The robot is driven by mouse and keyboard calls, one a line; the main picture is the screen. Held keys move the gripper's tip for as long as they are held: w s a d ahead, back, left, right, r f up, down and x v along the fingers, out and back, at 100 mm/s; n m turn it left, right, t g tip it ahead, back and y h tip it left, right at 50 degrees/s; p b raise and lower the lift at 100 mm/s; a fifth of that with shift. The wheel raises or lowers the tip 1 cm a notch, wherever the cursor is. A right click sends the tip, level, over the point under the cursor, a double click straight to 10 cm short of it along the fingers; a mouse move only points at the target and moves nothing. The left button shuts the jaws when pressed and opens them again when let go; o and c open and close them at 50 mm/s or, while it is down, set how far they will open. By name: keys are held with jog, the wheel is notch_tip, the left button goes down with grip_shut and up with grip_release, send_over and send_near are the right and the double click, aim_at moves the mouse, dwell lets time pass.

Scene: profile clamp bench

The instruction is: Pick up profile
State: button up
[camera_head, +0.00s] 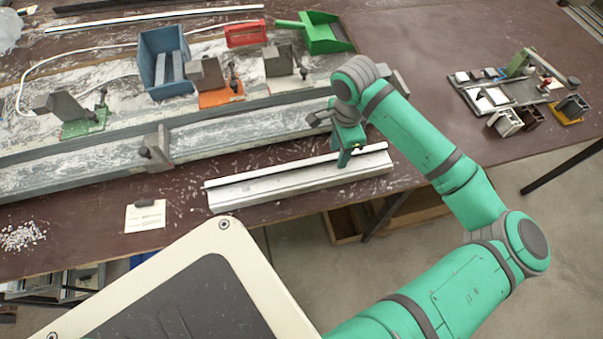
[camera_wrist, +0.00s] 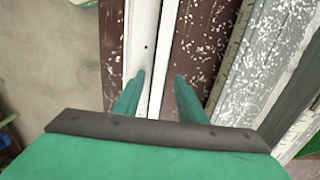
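A long pale profile (camera_head: 260,187) with a raised rib along its far side lies along the front edge of the table. In the wrist view the profile (camera_wrist: 145,38) runs up the picture between my fingers. My gripper (camera_head: 343,163) is over the right part of the profile, pointing down. In the wrist view my gripper (camera_wrist: 160,76) is open, with one finger over the profile's left part and the other just past its right side, over brown table. Whether a finger touches the profile cannot be told.
A long grey clamp bench (camera_head: 100,168) with a grey clamp block (camera_head: 157,150) runs behind the profile. A blue bin (camera_head: 163,50) and a green dustpan (camera_head: 322,33) stand farther back. A paper card (camera_head: 145,216) lies left.

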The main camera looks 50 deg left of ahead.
grip_shut()
jog(key=shift+s, duration=0.1)
jog(key=shift+a, duration=0.1)
jog(key=shift+r, duration=0.1)
dwell(1.0)
